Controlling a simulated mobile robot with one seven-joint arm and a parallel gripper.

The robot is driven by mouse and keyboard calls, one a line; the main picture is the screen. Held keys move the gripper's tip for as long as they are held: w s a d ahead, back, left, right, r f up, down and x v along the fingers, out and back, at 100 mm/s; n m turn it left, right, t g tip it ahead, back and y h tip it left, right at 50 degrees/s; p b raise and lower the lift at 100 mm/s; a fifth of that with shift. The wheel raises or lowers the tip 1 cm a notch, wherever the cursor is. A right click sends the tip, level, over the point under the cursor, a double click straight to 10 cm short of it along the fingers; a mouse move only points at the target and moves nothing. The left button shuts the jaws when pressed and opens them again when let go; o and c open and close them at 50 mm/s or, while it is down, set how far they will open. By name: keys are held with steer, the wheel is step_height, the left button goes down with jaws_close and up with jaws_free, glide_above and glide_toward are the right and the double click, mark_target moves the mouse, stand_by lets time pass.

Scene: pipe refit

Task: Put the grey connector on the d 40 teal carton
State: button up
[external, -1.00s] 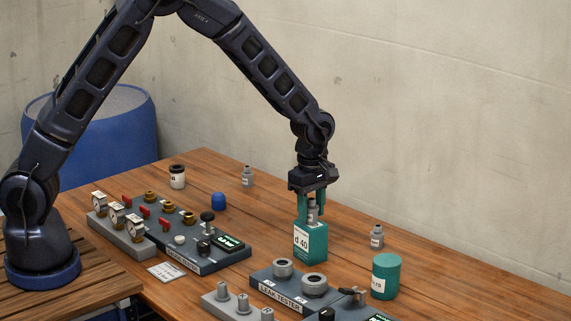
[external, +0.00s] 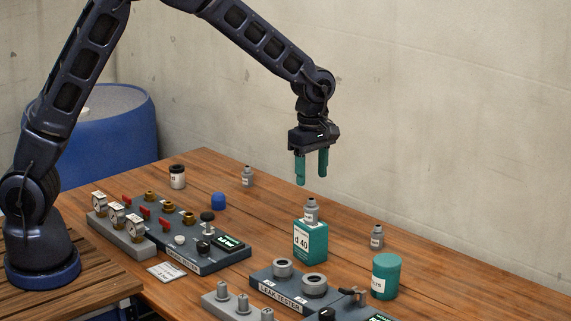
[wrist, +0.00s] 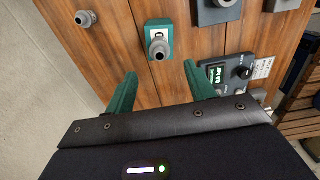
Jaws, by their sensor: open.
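The grey connector (external: 311,211) stands upright on top of the teal carton marked d 40 (external: 311,243). In the wrist view the connector (wrist: 159,47) sits on the carton (wrist: 150,24) just beyond my fingers. My gripper (external: 312,178) is open and empty, above the connector and clear of it. Its two teal fingers show apart in the wrist view (wrist: 158,82).
Two other grey connectors stand on the wooden table, one at the back (external: 247,176) and one at the right (external: 376,237). A teal canister (external: 386,276) is right of the carton. The leak tester (external: 290,292) is in front, and a valve panel (external: 185,240) lies left.

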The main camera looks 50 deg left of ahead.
mark_target(309, 199)
step_height(309, 199, up, 2)
steer(key=shift+r, duration=0.25)
steer(key=s+a+r+m+t+h, duration=0.1)
steer(key=s+a+r+m, duration=0.3)
steer(key=s+a+r, duration=0.4)
steer(key=s+a+r+m+t+h, duration=0.1)
steer(key=s+a+r+m, duration=0.4)
steer(key=a+r, duration=0.4)
steer(key=s+a+m+t, duration=0.1)
steer(key=s+a+m, duration=0.2)
steer(key=s, duration=0.4)
steer(key=s+a+m+y, duration=0.1)
steer(key=s+a+m, duration=0.2)
steer(key=s+a, duration=0.2)
steer(key=s+a+r+m+t+y, duration=0.1)
steer(key=s+a+m, duration=0.2)
steer(key=s, duration=0.8)
steer(key=shift+a+t, duration=0.3)
steer(key=shift+a, duration=0.25)
